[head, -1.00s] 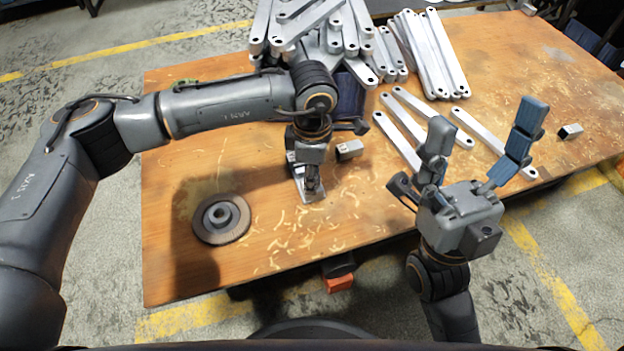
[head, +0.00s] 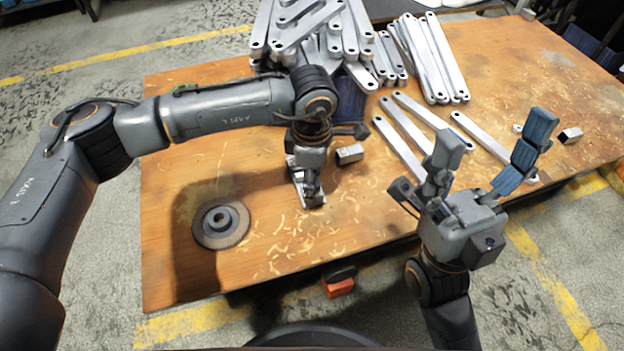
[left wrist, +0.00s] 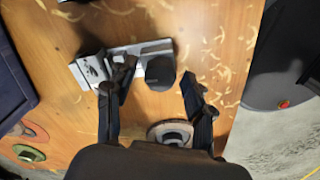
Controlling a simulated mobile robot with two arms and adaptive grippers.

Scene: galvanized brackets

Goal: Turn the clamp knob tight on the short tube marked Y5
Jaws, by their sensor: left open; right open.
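In the left wrist view a dark round clamp knob (left wrist: 160,73) shows between the fingers of my left gripper (left wrist: 156,100). The fingers are open and apart from each other, and I see no grip on the knob. Beside it a short pale tube (left wrist: 92,69) with a dark, unreadable mark lies against a metal plate (left wrist: 150,47). In the head view my left gripper (head: 311,182) points down over this plate (head: 301,181) and hides the knob and most of the clamp. My right gripper (head: 496,145) is open and empty, fingers up, near the table's front edge.
A grinding disc (head: 221,222) lies at the table's left front. Loose short tubes lie right of my left gripper (head: 349,154) and at the far right (head: 570,135). Flat brackets (head: 435,60) are piled at the back, with several loose ones in front. The front middle holds only shavings.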

